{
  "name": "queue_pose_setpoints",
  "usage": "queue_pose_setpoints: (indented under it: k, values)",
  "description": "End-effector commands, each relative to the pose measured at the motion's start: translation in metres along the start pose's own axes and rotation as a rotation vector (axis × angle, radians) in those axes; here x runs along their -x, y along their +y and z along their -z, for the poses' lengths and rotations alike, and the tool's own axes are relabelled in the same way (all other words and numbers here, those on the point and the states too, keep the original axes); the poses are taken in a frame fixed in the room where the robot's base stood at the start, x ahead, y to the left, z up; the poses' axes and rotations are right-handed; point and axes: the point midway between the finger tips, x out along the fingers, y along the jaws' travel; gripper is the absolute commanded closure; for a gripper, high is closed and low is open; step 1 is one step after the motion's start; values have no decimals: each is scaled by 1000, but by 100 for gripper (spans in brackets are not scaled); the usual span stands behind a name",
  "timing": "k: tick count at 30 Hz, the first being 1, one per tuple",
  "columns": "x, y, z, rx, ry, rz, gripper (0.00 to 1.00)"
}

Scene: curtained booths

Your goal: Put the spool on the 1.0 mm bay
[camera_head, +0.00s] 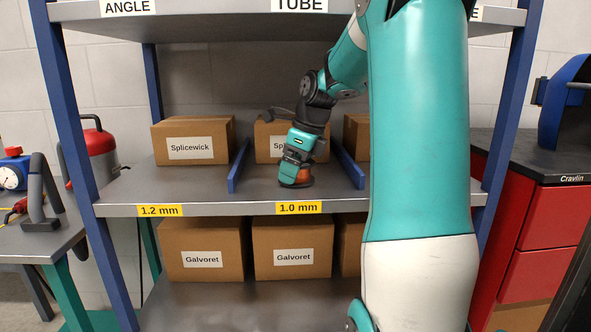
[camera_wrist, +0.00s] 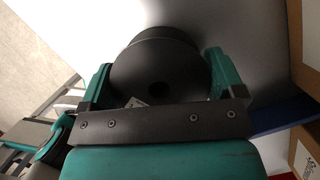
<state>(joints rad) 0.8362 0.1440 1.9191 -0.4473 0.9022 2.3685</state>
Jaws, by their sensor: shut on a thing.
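The spool (camera_head: 297,184) has dark flanges and a band of orange between them. In the wrist view its round dark flange (camera_wrist: 160,55) fills the space between the two teal fingers. My gripper (camera_head: 295,173) points down and is shut on the spool; it also shows in the wrist view (camera_wrist: 158,82). The 1.0 mm bay (camera_head: 325,185) is the strip of grey shelf between two blue dividers, above the yellow 1.0 mm label (camera_head: 299,207). The spool is within this bay, at or just above the shelf; I cannot tell if it touches.
Blue dividers stand left (camera_head: 239,166) and right (camera_head: 347,165) of the bay. A Splicewick box (camera_head: 265,142) stands behind the gripper, another (camera_head: 193,140) behind the 1.2 mm label (camera_head: 160,211). The upper shelf (camera_head: 220,18) is overhead. My arm hides the shelf's right part.

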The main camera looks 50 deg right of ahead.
Motion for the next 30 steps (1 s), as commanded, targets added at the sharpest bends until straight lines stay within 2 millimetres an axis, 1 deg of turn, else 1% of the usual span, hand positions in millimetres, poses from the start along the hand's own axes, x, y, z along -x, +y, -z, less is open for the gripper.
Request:
queue_pose_setpoints:
  k: [4, 5, 6, 14, 17, 21, 22, 24, 30]
  values:
    - [-2, 0, 0, 0, 0, 0, 57]
    - [-3, 0, 1, 0, 1, -1, 5]
    - [-3, 0, 1, 0, 0, -1, 0]
    - [0, 0, 0, 0, 0, 1, 0]
    - [12, -1, -1, -1, -1, 2, 0]
    - [39, -1, 1, -4, -1, 2, 0]
    - [37, -1, 12, -9, 1, 1, 0]
    - [42, 0, 30, -10, 0, 0, 0]
    - [56, -1, 76, -10, 0, 1, 0]
